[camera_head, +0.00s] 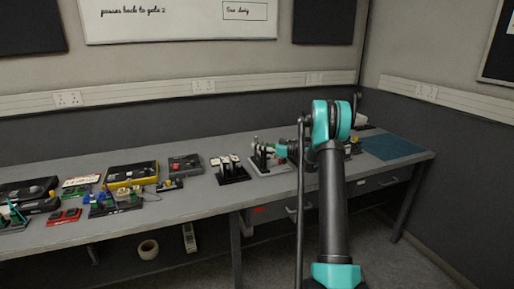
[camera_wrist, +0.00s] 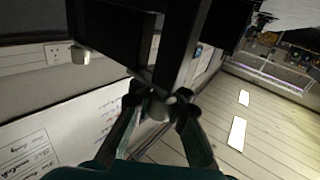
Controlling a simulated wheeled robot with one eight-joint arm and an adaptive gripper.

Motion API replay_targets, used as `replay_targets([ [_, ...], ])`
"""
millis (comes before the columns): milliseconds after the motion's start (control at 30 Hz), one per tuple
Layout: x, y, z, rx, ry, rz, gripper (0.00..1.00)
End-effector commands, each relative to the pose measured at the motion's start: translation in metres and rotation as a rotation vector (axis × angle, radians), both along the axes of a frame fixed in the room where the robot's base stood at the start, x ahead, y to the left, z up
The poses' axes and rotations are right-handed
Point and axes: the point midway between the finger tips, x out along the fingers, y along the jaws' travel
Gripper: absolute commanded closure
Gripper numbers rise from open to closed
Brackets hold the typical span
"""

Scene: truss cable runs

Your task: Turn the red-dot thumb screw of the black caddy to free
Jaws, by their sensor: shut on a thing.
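The black caddy (camera_wrist: 130,40) fills the top of the wrist view as a dark frame with an upright arm. A grey thumb screw (camera_wrist: 158,110) sits below it, between my fingertips. My gripper (camera_wrist: 160,104) is shut on this screw from both sides. No red dot shows on it, so I cannot tell its marking. A second pale knob (camera_wrist: 80,55) sits at the caddy's left end, apart from my fingers.
The grey bench (camera_head: 215,200) holds a black stand with white pieces (camera_head: 233,169) just left of my gripper. Several yellow, red, green and black fixtures crowd the bench's left side. A teal mat (camera_head: 391,147) lies clear at the right end.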

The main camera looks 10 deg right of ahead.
Motion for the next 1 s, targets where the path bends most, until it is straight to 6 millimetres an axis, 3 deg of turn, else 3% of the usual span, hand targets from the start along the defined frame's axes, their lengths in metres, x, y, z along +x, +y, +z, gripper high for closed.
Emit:
replay_targets([
  [567,0.002,-0.001,0.000,0.000,0.000,-0.088,1.00],
  [1000,0.013,-0.008,0.000,0.000,0.000,-0.459,1.00],
])
